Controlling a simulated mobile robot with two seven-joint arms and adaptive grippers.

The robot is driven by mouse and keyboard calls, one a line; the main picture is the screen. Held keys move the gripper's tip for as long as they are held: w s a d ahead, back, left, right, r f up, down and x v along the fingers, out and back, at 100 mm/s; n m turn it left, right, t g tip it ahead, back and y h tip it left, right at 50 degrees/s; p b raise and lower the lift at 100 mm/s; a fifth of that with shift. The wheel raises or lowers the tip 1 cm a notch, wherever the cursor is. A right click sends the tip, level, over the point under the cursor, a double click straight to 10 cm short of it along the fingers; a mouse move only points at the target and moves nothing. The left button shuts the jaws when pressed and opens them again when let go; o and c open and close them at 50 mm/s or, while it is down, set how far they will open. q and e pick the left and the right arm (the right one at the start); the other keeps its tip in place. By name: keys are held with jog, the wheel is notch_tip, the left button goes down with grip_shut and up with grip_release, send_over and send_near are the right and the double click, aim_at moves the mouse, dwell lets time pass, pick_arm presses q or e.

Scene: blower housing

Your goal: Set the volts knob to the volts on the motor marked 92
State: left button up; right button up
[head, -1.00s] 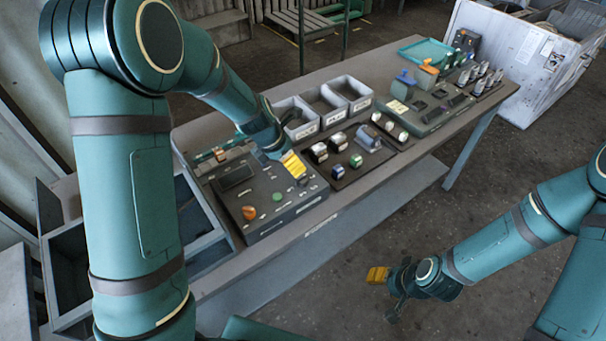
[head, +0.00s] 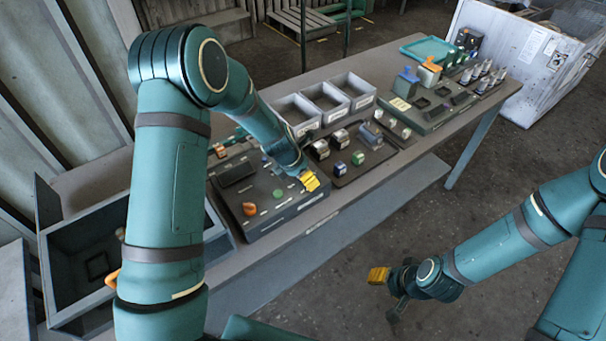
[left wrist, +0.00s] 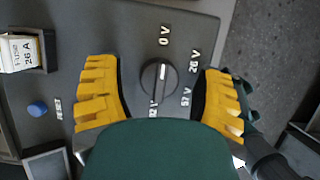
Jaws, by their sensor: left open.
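The volts knob (left wrist: 158,82) is a round dark dial with a white pointer line, seen in the left wrist view. Its line points up, roughly to the 0 V mark. Marks for 26 V and 57 V follow on its right, and a lower mark is partly hidden by my gripper. My left gripper (left wrist: 158,92) is open, its yellow fingers on either side of the knob; in the head view it is over the panel's (head: 240,200) right end. Several motors (head: 371,136) lie on a dark mat; the number 92 is not readable. My right gripper (head: 385,287) is over the floor, away from the table.
A fuse marked 26 A (left wrist: 22,50) and a blue reset button (left wrist: 38,110) are left of the knob. An orange knob (head: 249,209) and a green button (head: 278,194) are on the panel. Grey bins (head: 327,98) stand behind.

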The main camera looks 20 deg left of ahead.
pick_arm(q)
grip_shut()
